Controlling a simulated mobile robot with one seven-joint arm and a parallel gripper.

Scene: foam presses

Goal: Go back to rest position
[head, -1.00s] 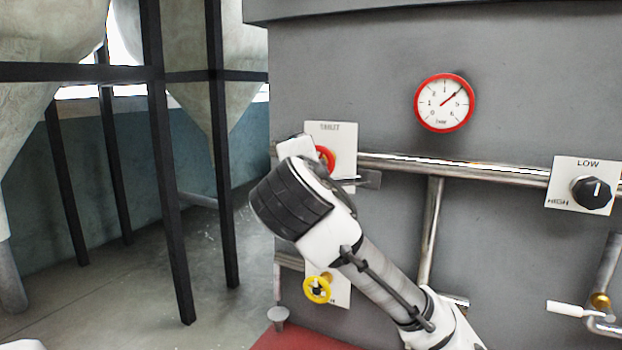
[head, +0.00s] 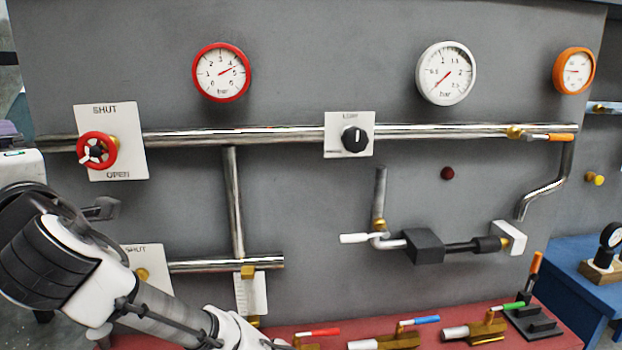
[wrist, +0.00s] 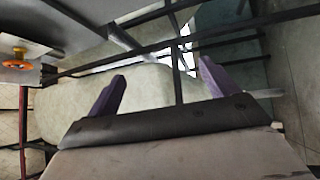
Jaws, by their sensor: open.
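My gripper shows in the wrist view (wrist: 160,90), with its two purple fingers spread apart and nothing between them. Behind the fingers are the pale hoppers and dark posts. A second SHUT plate (head: 148,268) is partly hidden behind my arm.
The grey press wall carries a red gauge (head: 221,72), a white gauge (head: 446,73), an orange gauge (head: 574,71) and a black knob (head: 355,139). A white-handled valve (head: 362,238) sticks out below. Several coloured-handle valves stand on the red bench (head: 345,328). A blue bench (head: 575,275) is at right.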

